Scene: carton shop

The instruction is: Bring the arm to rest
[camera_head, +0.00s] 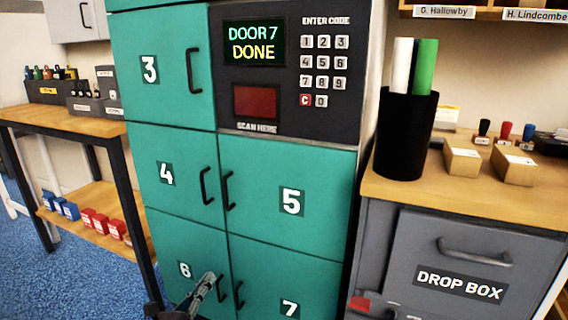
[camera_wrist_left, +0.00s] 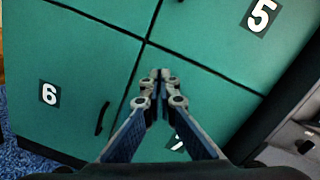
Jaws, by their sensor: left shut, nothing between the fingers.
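My left gripper (camera_head: 211,280) is low in front of the teal locker doors in the head view. In the left wrist view its fingertips (camera_wrist_left: 160,76) meet, with nothing between them. They are in front of door 7 (camera_wrist_left: 205,95), near the corner where the doors meet. Door 7 (camera_head: 262,270) looks shut, and its number is partly hidden by the gripper in the wrist view. Door 6 (camera_head: 165,245) is beside it, also shut. Whether the fingertips touch the locker cannot be told. I cannot identify my right gripper in either view.
The locker screen (camera_head: 254,43) reads "DOOR 7 DONE". A grey drop box (camera_head: 440,250) stands at the right under a wooden counter (camera_head: 400,188) with a black tube holder (camera_head: 404,140) and small cartons. A wooden shelf table (camera_head: 60,122) is at the left. Blue carpet (camera_head: 75,275) shows below it.

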